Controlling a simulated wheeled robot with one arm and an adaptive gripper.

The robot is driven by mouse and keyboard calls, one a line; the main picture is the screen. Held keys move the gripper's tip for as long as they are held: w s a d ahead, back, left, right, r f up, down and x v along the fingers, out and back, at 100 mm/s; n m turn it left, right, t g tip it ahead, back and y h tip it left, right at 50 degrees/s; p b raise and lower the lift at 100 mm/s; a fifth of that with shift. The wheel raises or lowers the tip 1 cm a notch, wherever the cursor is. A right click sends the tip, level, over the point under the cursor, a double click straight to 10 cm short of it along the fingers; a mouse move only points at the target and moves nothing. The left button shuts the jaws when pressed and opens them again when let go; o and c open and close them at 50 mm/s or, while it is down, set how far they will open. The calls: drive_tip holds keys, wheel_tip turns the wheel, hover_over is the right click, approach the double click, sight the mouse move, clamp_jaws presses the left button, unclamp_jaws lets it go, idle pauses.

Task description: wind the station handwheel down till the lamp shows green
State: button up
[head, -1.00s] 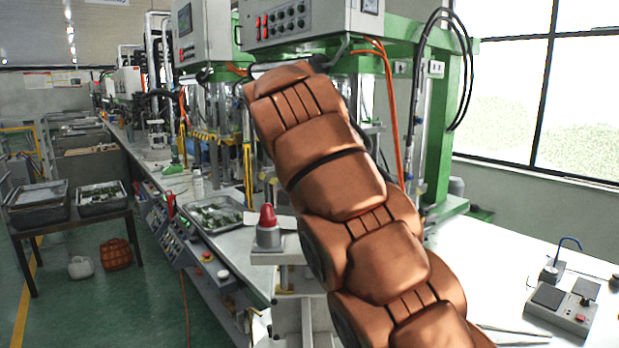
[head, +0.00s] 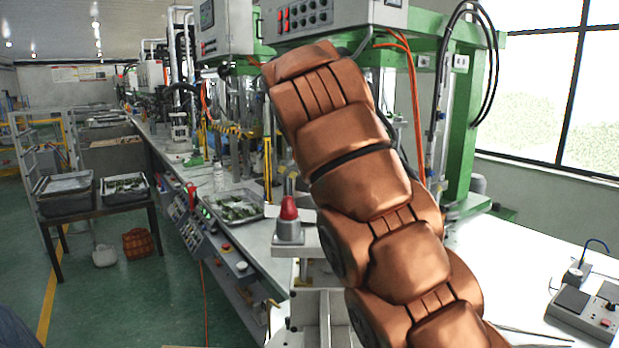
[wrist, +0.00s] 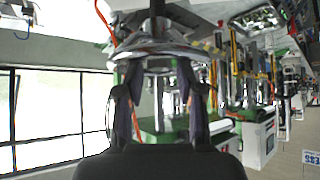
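A silver, round, wheel-like part (wrist: 160,50), which looks like the handwheel, is just beyond my fingertips in the wrist view. My gripper (wrist: 160,75) is open, with its two dark fingers well apart on either side of the picture's middle. The fingertips reach the wheel's lower edge in the picture; I cannot tell whether they touch it. In the head view my arm hides the gripper and the wheel. A red dome on a grey base, which looks like the lamp (head: 289,210), stands left of my arm and shows red.
Green-framed presses with a grey control box (head: 335,18) stand behind my arm. A metal tray of parts (head: 235,207) lies on the long bench. A grey button box (head: 585,312) is on the white table at right. Orange hoses (head: 415,100) hang close to my arm.

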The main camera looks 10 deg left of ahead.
drive_tip(key=shift+v, duration=1.3)
drive_tip(key=shift+s+r, duration=0.1)
drive_tip(key=shift+s, duration=0.05)
drive_tip(key=shift+s+r, duration=0.15)
drive_tip(key=shift+r, duration=0.05)
drive_tip(key=shift+s+r, duration=0.1)
drive_tip(key=shift+s, duration=0.05)
drive_tip(key=shift+s+r, duration=0.1)
drive_tip(key=shift+s, duration=0.2)
drive_tip(key=s, duration=1)
drive_tip(key=shift+s+a+f, duration=0.35)
drive_tip(key=shift+a+f, duration=0.05)
